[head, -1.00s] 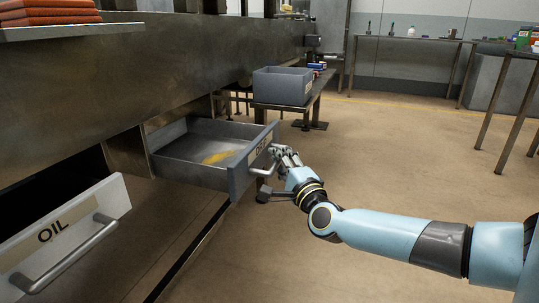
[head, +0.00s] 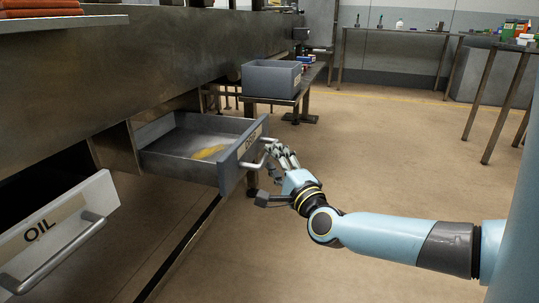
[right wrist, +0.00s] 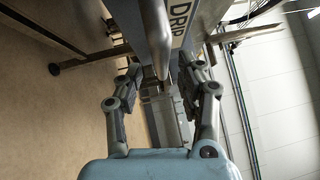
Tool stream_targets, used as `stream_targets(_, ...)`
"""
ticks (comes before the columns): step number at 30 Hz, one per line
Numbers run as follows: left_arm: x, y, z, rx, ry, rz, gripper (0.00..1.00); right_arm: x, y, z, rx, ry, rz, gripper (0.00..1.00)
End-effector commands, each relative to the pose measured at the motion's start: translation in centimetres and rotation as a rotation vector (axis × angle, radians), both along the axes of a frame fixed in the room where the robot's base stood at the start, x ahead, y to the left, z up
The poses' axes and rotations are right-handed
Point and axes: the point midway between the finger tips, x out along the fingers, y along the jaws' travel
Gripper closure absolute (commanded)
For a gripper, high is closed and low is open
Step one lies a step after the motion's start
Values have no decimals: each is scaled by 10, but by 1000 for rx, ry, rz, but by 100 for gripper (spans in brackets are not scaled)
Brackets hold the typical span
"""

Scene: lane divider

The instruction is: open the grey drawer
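The grey drawer (head: 198,170) with the "Drip" label stands pulled well out of the bench in the head view, with a yellow item (head: 208,152) inside. Its light bar handle (head: 256,163) is on the front face. My right gripper (head: 276,150) is at the handle's far end. In the right wrist view the handle (right wrist: 155,38) runs between the two fingers of my right gripper (right wrist: 162,72), which stand apart with gaps beside the bar. Contact with it cannot be made out. My left gripper is not in view.
A white drawer (head: 55,235) labelled "OIL" stands partly open at the left. A grey bin (head: 271,80) sits on a low bench behind the grey drawer. Tables stand along the far wall. The floor (head: 400,150) at the right is clear.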

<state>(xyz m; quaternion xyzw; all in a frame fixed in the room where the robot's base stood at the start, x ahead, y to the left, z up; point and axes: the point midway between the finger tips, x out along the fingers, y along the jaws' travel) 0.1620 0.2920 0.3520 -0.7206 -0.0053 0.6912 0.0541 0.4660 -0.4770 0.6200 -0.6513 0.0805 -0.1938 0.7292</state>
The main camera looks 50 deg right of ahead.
Motion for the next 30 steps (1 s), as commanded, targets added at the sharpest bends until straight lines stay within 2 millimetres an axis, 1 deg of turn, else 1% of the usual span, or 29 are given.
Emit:
stream_targets(1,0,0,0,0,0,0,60,-12,5,-3,2,4,0,62)
stream_targets(6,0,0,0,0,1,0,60,-47,20,-9,2,6,0,62)
stream_targets(9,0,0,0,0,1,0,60,-63,27,-10,1,4,1,62)
stream_targets(12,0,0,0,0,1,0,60,-74,32,-13,2,4,0,62)
stream_targets(17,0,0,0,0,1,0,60,-81,35,-13,2,1,0,62)
stream_targets(30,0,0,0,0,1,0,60,-81,35,-13,1,2,0,62)
